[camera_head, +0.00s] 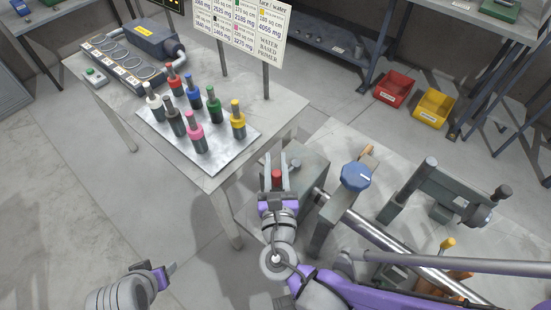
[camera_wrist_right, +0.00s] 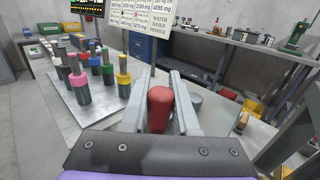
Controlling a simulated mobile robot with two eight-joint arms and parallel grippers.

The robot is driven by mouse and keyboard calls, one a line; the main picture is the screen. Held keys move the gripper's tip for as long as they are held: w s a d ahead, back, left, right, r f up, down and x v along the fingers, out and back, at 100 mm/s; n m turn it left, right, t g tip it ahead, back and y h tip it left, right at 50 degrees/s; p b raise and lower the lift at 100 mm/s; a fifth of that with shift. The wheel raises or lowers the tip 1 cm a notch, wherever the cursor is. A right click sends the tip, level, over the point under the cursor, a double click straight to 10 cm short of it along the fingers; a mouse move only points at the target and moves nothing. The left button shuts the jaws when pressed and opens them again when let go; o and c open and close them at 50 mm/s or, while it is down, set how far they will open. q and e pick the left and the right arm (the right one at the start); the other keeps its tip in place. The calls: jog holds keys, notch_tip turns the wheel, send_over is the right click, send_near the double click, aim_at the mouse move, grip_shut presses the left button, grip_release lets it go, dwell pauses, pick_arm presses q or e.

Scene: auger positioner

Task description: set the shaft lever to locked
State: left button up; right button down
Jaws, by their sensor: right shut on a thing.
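A red knob (camera_head: 277,178), which looks like the grip of the shaft lever, sits between the fingers of my right gripper (camera_head: 277,168). In the right wrist view the red knob (camera_wrist_right: 160,108) stands upright between the two grey fingers (camera_wrist_right: 160,95), and the gripper is shut on it. The lever's stem and pivot are hidden below the gripper. The grey machine housing (camera_head: 250,215) lies under and around it. My left gripper (camera_head: 165,272) is at the lower left over bare floor, away from the machine; its finger gap is not clear.
A blue knob (camera_head: 356,176) and a long steel shaft (camera_head: 385,240) are close right of my right gripper. A table to the left bears a metal tray (camera_head: 175,157) of several coloured bottles and a sign (camera_head: 240,30). Red (camera_head: 393,90) and yellow (camera_head: 433,108) bins lie on the floor.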

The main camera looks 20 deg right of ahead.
pick_arm(q)
jog(key=shift+s+r, duration=0.1)
jog(key=shift+r, duration=0.15)
pick_arm(e)
jog(key=shift+s+n+y, duration=0.15)
jog(key=shift+n+y, duration=0.25)
jog(key=shift+y, duration=0.2)
jog(key=c, duration=0.7)
grip_release()
jog(key=shift+o, duration=0.2)
pick_arm(q)
jog(key=shift+s, duration=0.1)
